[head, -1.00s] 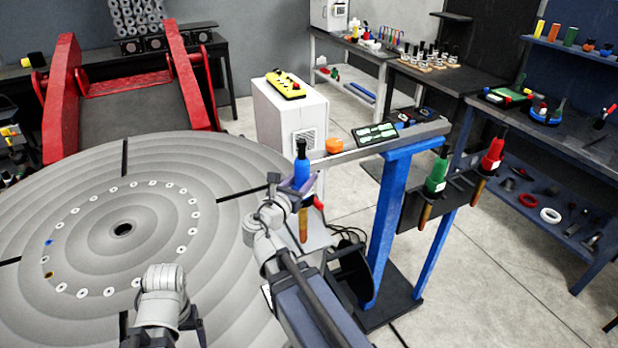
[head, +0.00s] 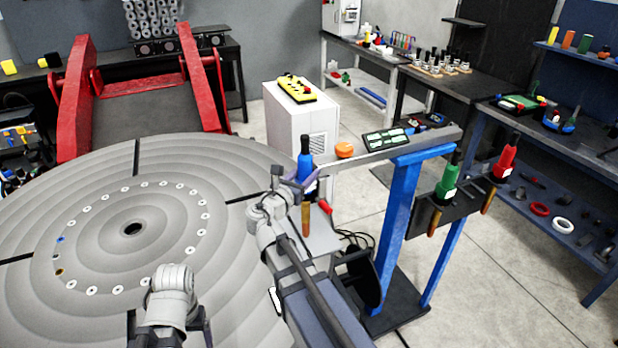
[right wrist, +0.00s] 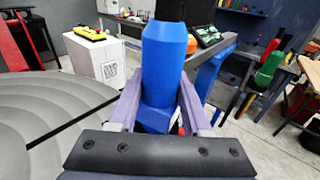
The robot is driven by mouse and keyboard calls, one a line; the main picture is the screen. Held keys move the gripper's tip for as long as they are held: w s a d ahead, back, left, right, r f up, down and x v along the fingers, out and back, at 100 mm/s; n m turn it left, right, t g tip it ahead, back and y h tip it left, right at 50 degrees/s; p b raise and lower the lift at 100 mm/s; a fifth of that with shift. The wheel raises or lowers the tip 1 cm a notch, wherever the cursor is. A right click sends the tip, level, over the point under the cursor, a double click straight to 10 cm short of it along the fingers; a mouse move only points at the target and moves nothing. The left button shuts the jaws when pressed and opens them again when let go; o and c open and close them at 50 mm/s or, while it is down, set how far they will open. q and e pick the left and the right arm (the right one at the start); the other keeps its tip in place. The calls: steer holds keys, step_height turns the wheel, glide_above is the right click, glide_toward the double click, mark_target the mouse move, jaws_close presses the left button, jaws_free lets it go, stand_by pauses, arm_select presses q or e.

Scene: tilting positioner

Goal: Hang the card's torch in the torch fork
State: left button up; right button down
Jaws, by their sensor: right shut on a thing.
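My right gripper (head: 304,186) is shut on a blue torch (head: 305,166) with a black top and a copper-coloured lower end. It holds the torch upright, clear of the positioner disc's right edge. In the right wrist view the blue torch (right wrist: 163,65) stands between the two purple-grey fingers; its lower end is hidden. A green torch (head: 447,180) and a red torch (head: 504,160) hang upright in a dark bracket (head: 468,198) on the blue stand, which looks like the torch fork. A free slot cannot be made out. My left gripper is not in view; only part of that arm shows.
The large grey positioner disc (head: 100,185) fills the left. A white cabinet (head: 290,125) stands behind the held torch. A blue post (head: 408,215) carries a grey rail with an orange round object (head: 345,149) and a dark panel (head: 388,139). Open floor lies right of the stand.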

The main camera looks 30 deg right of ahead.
arm_select(q)
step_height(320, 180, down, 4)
steer(key=b, duration=0.4)
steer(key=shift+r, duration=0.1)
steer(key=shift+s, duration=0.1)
arm_select(e)
steer(key=w+f, duration=0.3)
steer(key=w, duration=0.3)
steer(key=shift+w+d+f, duration=0.15)
steer(key=shift+d+f, duration=0.05)
steer(key=shift+f, duration=0.3)
